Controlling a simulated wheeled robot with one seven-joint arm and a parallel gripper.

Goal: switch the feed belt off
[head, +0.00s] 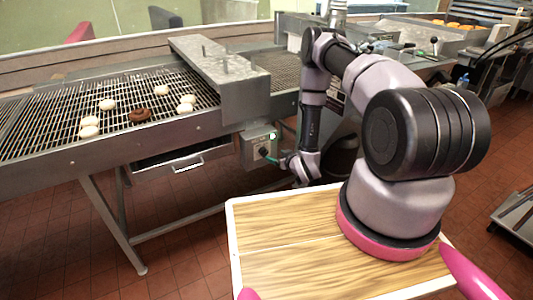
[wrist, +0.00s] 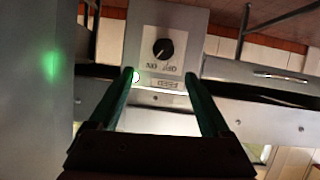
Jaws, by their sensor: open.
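The control box (head: 259,146) hangs under the front edge of the belt frame. It carries a black rotary knob (head: 263,152), which also shows in the wrist view (wrist: 163,48). Upside-down ON and OFF labels sit beside the knob in the wrist view. The knob's pale mark seems to point toward the ON side. A small lamp (wrist: 135,77) is lit near one fingertip. My gripper (wrist: 159,76) is open and empty, its green fingers apart, pointing at the box with the knob in line between them. In the head view my gripper (head: 281,160) is close to the box; contact cannot be told.
A metal housing (head: 220,75) spans the belt. A drawer handle (head: 188,163) protrudes left of the box. A metal leg (head: 110,225) stands below. Tiled floor lies open beneath.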

